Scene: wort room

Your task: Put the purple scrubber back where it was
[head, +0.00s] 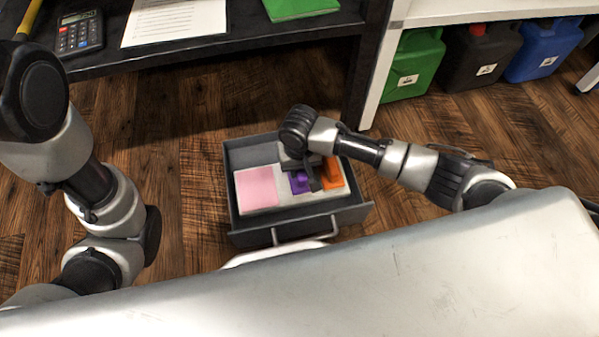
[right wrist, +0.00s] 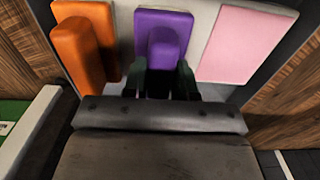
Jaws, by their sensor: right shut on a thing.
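The purple scrubber (head: 299,182) is in the open grey drawer (head: 345,216), between an orange scrubber (head: 333,175) and a flat pink pad (head: 256,188). In the right wrist view the purple scrubber (right wrist: 163,42) has a raised handle, and my right gripper (right wrist: 165,78) is shut on it. I cannot tell whether it rests on the white surface or hangs just above it. My right gripper (head: 312,180) reaches down into the drawer in the head view and partly hides the scrubbers. My left arm shows at the left, but its gripper is not clearly visible.
The orange scrubber (right wrist: 80,50) and the pink pad (right wrist: 242,40) lie close on either side. A white tray (head: 288,199) lines the drawer. A dark desk with a calculator (head: 79,35) stands behind. Green (head: 414,65) and blue (head: 543,50) jerrycans stand at the back right.

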